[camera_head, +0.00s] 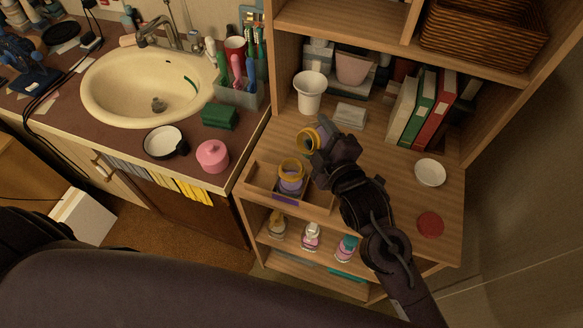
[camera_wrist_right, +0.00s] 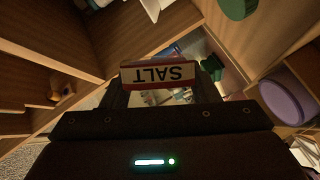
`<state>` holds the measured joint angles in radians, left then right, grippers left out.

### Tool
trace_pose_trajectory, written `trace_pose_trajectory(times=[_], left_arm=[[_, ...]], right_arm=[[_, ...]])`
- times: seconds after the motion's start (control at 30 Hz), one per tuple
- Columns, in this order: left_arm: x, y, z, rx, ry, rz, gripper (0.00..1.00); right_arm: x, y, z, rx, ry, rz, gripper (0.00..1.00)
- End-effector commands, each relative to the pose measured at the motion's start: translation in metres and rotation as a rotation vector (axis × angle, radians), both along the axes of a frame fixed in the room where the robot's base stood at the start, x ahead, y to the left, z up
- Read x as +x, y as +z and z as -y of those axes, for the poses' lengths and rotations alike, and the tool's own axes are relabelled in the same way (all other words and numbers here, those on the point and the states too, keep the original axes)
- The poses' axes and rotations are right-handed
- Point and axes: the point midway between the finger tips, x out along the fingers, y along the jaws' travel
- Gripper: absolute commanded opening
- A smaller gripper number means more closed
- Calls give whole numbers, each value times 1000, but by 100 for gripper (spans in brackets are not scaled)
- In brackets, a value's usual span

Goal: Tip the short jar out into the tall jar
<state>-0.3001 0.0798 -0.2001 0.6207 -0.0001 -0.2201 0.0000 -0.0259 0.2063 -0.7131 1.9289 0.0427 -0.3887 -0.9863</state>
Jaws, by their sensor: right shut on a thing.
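My right gripper (camera_head: 328,147) is shut on the short jar (camera_head: 307,141), which has a gold-yellow rim. The jar is tilted well over, its mouth toward the left in the head view. In the right wrist view, its SALT label (camera_wrist_right: 158,74) shows upside down between the fingers. The tall jar (camera_head: 291,181), with a yellow rim and purplish lower part, stands upright in a small wooden tray. The held jar is above and a little right of it, apart from it in the picture. What is inside the held jar is hard to tell. My left gripper is out of view.
The wooden tray (camera_head: 254,186) sits at the shelf unit's left front edge. A white cup (camera_head: 310,92) and a grey block (camera_head: 350,115) stand behind. Books (camera_head: 421,108), a white dish (camera_head: 430,172) and a red disc (camera_head: 430,224) are right. The sink counter is left, with a pink pot (camera_head: 212,157).

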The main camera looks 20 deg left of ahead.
Motion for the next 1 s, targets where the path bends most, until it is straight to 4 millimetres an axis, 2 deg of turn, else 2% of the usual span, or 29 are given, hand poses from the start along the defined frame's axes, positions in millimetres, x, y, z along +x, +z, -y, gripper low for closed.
trace_pose_trajectory(times=[1.0], left_arm=[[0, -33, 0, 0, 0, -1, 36]], right_arm=[[0, -6, 0, -71, 1, 118, 28]])
